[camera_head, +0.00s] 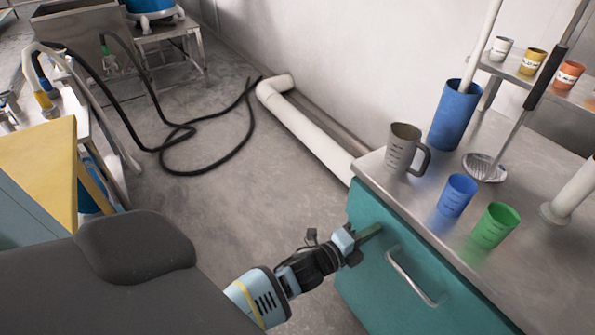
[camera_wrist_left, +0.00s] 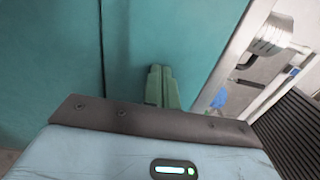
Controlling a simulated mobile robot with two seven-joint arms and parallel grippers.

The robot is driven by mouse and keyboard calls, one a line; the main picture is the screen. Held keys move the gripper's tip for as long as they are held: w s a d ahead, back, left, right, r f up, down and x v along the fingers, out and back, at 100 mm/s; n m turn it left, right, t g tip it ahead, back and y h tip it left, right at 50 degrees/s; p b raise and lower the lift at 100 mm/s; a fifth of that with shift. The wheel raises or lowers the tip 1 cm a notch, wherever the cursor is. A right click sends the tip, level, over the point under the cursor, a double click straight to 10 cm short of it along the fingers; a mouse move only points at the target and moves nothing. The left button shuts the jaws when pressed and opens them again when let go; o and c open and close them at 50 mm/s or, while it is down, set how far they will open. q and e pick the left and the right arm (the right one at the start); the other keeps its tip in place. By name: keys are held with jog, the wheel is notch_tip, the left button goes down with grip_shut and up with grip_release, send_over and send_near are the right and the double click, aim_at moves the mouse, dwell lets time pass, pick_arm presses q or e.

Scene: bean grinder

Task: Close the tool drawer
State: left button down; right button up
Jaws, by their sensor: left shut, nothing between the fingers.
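The tool drawer has a teal front (camera_head: 375,265) with a metal bar handle (camera_head: 412,278), under the steel counter at the right of the head view. Its front looks close to the counter's edge; I cannot tell whether it is fully flush. My left gripper (camera_head: 368,234) is shut and empty, with its green fingertips at the upper left part of the teal front, left of the handle. In the left wrist view the shut fingers (camera_wrist_left: 162,88) point at a teal panel (camera_wrist_left: 165,35); whether they touch it is unclear. My right gripper is not in view.
The steel counter (camera_head: 440,215) holds a grey jug (camera_head: 402,150), a tall blue container (camera_head: 455,115), a blue cup (camera_head: 457,195), a green cup (camera_head: 495,226) and a strainer (camera_head: 484,167). A black hose (camera_head: 205,170) lies on the floor. The middle floor is otherwise clear.

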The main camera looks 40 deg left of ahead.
pick_arm(q)
jog(key=shift+x, duration=1)
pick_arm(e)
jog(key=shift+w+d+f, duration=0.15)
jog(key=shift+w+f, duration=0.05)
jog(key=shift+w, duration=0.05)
pick_arm(q)
jog(key=shift+r, duration=0.3)
jog(key=shift+a+f, duration=0.1)
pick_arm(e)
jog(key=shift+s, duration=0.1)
